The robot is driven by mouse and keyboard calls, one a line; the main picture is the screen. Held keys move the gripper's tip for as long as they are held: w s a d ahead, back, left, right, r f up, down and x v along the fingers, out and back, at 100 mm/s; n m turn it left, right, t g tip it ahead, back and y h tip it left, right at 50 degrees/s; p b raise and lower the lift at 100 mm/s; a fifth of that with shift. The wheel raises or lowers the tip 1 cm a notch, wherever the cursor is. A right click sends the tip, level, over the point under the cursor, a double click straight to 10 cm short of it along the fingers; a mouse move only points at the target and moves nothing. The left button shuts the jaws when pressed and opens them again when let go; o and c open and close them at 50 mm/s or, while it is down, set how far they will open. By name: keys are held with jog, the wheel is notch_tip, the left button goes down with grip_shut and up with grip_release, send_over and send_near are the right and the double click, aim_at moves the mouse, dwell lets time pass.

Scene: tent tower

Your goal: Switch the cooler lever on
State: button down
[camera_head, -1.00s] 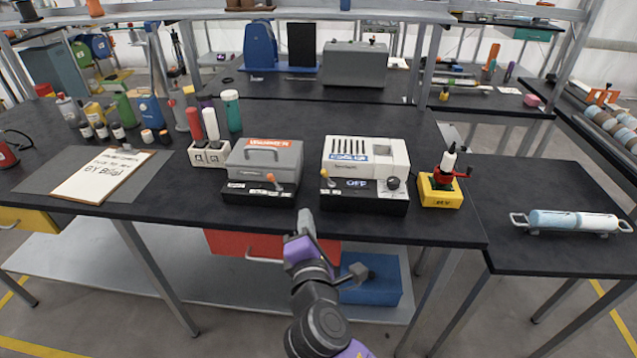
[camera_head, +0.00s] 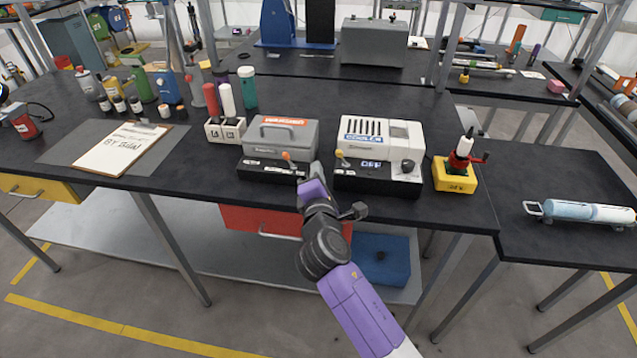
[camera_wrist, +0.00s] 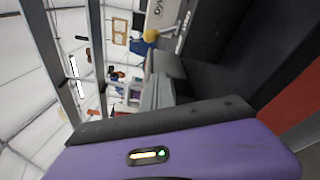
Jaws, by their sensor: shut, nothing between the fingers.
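The cooler (camera_head: 381,138) is a white box with a "COOLER" label and a dark base, standing near the bench's front edge. Its lever (camera_head: 341,156) has a yellow knob at the left of the base front. My gripper (camera_head: 316,170) is shut and empty, pointing toward the bench between the cooler and the grey warmer, left of and slightly below the lever. In the wrist view a yellow knob (camera_wrist: 151,35) shows just beyond my gripper's fingers (camera_wrist: 165,75), apparently apart from them.
The grey warmer (camera_head: 281,135) with an orange-knobbed lever (camera_head: 287,156) stands close left of my gripper. A yellow-based stand (camera_head: 456,175) is right of the cooler. A red drawer (camera_head: 262,222) and blue box (camera_head: 383,262) are below the bench top.

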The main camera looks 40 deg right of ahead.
aim_at(342, 158)
jog(key=shift+s+d+r+p, duration=0.3)
jog(key=shift+d+r, duration=0.05)
jog(key=shift+d, duration=0.2)
jog(key=shift+s+d+r+p, duration=0.25)
jog(key=shift+s+d+r, duration=0.05)
jog(key=shift+d, duration=0.25)
jog(key=shift+s+d+r, duration=0.1)
jog(key=shift+s+d, duration=0.1)
jog(key=shift+d, duration=0.35)
